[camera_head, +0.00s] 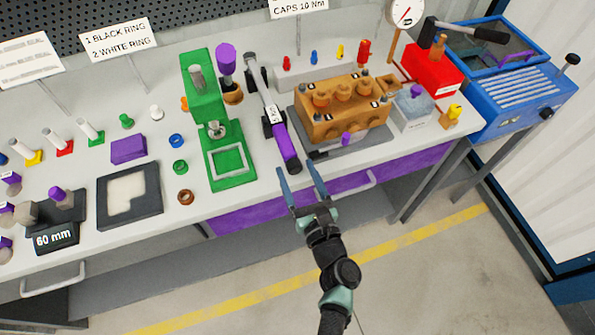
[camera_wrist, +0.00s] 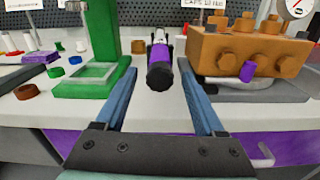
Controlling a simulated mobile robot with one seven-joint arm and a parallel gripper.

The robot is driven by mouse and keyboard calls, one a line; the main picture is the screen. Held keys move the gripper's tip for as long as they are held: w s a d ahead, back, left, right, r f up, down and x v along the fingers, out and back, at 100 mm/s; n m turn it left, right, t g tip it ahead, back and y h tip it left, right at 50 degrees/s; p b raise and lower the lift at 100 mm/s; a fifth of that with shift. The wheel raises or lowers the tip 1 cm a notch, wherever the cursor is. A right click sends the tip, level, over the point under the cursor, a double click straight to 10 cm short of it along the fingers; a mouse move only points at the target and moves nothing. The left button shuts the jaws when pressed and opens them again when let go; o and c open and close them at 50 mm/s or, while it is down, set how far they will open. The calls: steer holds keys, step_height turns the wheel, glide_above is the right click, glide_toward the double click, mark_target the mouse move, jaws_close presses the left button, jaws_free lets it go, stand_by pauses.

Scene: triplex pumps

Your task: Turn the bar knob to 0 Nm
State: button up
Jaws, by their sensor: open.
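A long bar tool (camera_head: 280,140) lies on the bench between the green press and the orange pump block, its end toward the front edge. It has a grey shaft, a small white label (camera_head: 273,114) too small to read, a purple grip and a dark knob end (camera_head: 292,167). In the wrist view the purple and black knob (camera_wrist: 160,76) faces me, in line with the space between the fingers. My gripper (camera_head: 297,166) is open and empty at the front edge of the bench, close to the knob. In the wrist view the blue fingers (camera_wrist: 156,66) stand apart on either side.
The green press (camera_head: 232,165) stands left of the bar. The orange pump block (camera_head: 345,110) on its grey plate stands right, with a purple piece (camera_head: 346,139) on its front. A drawer handle (camera_head: 357,187) sticks out below the bench edge. The floor in front is clear.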

steer(key=shift+w, duration=0.1)
jaws_close()
stand_by(0.3)
steer(key=shift+f+n+b, duration=0.1)
steer(key=shift+n+b, duration=0.2)
steer(key=shift+b, duration=0.05)
steer(key=n+b, duration=0.3)
steer(key=shift+f+n, duration=0.15)
steer(key=shift+n, duration=0.15)
steer(key=n+b, duration=0.3)
steer(key=shift+a+n, duration=0.1)
steer(key=shift+n, duration=0.2)
steer(key=n+b, duration=0.5)
steer(key=shift+n+b, duration=0.95)
steer(key=shift+n, duration=0.35)
steer(key=shift+r, duration=0.2)
